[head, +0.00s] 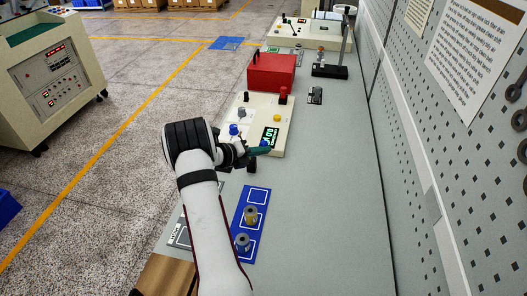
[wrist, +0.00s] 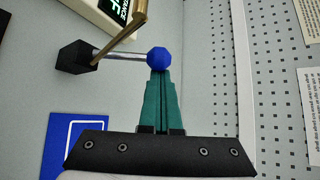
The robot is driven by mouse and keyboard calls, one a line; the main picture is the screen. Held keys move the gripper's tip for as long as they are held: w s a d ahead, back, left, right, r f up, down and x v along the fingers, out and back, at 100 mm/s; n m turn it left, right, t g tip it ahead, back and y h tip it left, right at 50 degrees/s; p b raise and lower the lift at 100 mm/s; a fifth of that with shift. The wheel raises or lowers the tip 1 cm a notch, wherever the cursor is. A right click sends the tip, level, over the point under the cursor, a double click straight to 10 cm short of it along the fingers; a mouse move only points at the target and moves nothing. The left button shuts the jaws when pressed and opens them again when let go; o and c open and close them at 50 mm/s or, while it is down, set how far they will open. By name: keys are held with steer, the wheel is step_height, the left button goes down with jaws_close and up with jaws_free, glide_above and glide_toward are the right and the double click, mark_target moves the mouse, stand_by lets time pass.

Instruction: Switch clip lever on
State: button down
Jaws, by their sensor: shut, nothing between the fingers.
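The clip lever shows in the wrist view as a metal rod (wrist: 108,54) with a blue ball knob (wrist: 158,57), lying sideways to the right from a black base (wrist: 75,57). A brass-coloured bar (wrist: 122,38) slants up from near the base. My gripper (wrist: 160,73) has its teal fingers shut and empty, with the tips right at the near side of the knob; I cannot tell whether they touch. In the head view my gripper (head: 263,151) is beside the near right corner of the cream control box (head: 280,148), and my arm hides part of it.
A blue mat (head: 236,222) with spools lies nearer on the bench. A red box (head: 271,73) stands behind the cream box. A small black device (head: 315,96) is to its right. The pegboard wall (head: 440,130) bounds the right; the grey bench (head: 330,200) between is clear.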

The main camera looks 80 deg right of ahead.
steer(key=w, duration=0.9)
steer(key=shift+n+g, duration=0.4)
stand_by(0.4)
stand_by(0.5)
steer(key=w+a+f, duration=0.2)
steer(key=a, duration=0.6)
steer(key=shift+w+a+f, duration=0.3)
steer(key=shift+a+f, duration=0.05)
steer(key=shift+a, duration=0.05)
